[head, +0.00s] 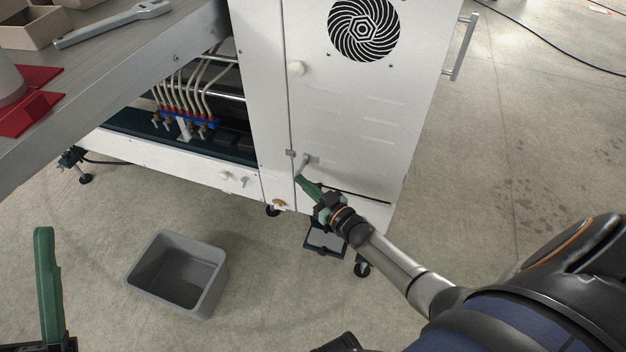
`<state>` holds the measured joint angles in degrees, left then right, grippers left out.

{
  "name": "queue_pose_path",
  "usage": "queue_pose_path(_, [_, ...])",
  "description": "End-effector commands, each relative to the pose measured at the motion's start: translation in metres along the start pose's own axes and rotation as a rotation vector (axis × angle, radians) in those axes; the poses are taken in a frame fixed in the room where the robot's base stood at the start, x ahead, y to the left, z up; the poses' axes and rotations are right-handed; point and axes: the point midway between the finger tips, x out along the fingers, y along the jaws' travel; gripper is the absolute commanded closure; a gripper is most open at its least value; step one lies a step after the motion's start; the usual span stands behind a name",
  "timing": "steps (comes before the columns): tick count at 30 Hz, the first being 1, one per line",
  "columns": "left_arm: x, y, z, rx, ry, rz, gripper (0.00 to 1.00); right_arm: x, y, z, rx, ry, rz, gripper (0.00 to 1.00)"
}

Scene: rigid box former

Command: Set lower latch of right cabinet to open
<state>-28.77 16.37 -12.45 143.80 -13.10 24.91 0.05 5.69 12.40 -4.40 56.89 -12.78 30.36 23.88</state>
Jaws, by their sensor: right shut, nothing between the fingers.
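The white right cabinet (350,120) stands at the centre of the head view with its door face toward me.
A round white knob (296,68) and a black fan vent (364,30) are higher on the cabinet. A grey table (120,75) is at the upper left, above exposed tubes (185,95). A grey bin (178,272) stands on the floor.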

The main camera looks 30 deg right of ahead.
Motion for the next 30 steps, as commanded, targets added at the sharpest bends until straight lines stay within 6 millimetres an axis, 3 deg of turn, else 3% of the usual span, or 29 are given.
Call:
queue_pose_path(6, [0.0, 0.0, 0.0, -0.001, 0.0, 0.0, 0.5, 0.0, 0.004, -0.001, 0.0, 0.0, 0.007, 0.82])
queue_pose_path(16, [0.002, -0.001, -0.002, 0.0, 0.0, 0.0, 0.5, -0.007, 0.005, -0.001, 0.001, -0.002, 0.008, 0.82])
queue_pose_path(20, [0.009, -0.003, -0.008, 0.008, 0.002, 0.002, 0.5, -0.027, 0.004, -0.003, 0.001, -0.004, 0.008, 0.82])
queue_pose_path(24, [0.017, -0.008, -0.017, 0.027, 0.012, 0.001, 0.5, -0.06, 0.004, -0.003, 0.001, -0.006, 0.008, 0.82])
queue_pose_path(30, [0.007, -0.008, 0.03, -0.02, -0.182, -0.022, 0.5, -0.096, 0.004, -0.002, -0.001, -0.002, 0.007, 0.82])
